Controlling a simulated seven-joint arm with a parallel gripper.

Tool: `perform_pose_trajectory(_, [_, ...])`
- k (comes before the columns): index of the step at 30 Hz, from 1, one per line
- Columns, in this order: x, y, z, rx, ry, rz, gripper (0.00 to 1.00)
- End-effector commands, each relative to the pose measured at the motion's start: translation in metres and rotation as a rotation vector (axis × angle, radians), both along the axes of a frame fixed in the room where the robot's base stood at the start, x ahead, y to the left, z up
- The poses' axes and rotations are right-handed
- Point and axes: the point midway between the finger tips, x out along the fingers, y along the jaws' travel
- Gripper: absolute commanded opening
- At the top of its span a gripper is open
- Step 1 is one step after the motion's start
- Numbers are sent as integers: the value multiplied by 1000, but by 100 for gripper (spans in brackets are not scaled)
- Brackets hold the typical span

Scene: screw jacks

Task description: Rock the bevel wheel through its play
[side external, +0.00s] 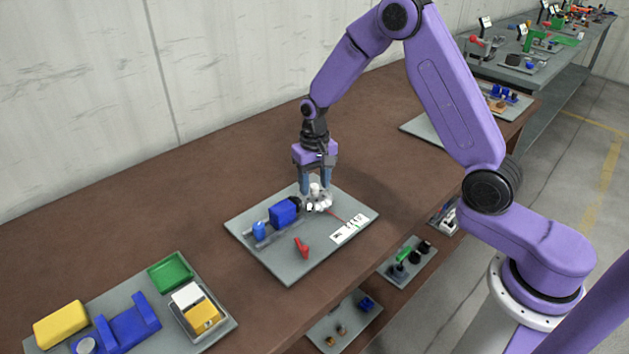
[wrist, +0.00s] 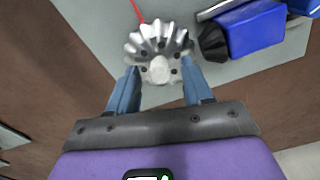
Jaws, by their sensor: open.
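The silver bevel wheel (wrist: 152,46), with toothed rim and pale hub, sits near the tray edge at the top middle of the wrist view. In the side external view the wheel (side external: 321,206) is small and partly hidden by my fingers. My gripper (side external: 315,189) points down over it. In the wrist view my gripper (wrist: 161,73) is open, its two blue fingers on either side of the hub. I cannot tell whether they touch the wheel. A thin red pointer (wrist: 137,11) extends from the wheel. A blue block (wrist: 250,29) with a black part (wrist: 212,43) is beside it.
The grey tray (side external: 289,272) also bears a white marked plate (side external: 348,229), a loose red piece (side external: 302,247) and a blue knob (side external: 259,229). Another tray with yellow, blue and green parts stands front left. The brown table (side external: 150,205) is clear behind.

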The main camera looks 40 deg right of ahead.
Motion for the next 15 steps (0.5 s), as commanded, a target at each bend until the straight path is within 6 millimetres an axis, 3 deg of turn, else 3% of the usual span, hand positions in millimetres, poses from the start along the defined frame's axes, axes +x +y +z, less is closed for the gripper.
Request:
perform_pose_trajectory(4, [0,0,0,0,0,0,50])
perform_pose_trajectory(9, [0,0,0,0,0,0,0])
perform_pose_trajectory(15, [0,0,1,0,0,31,0])
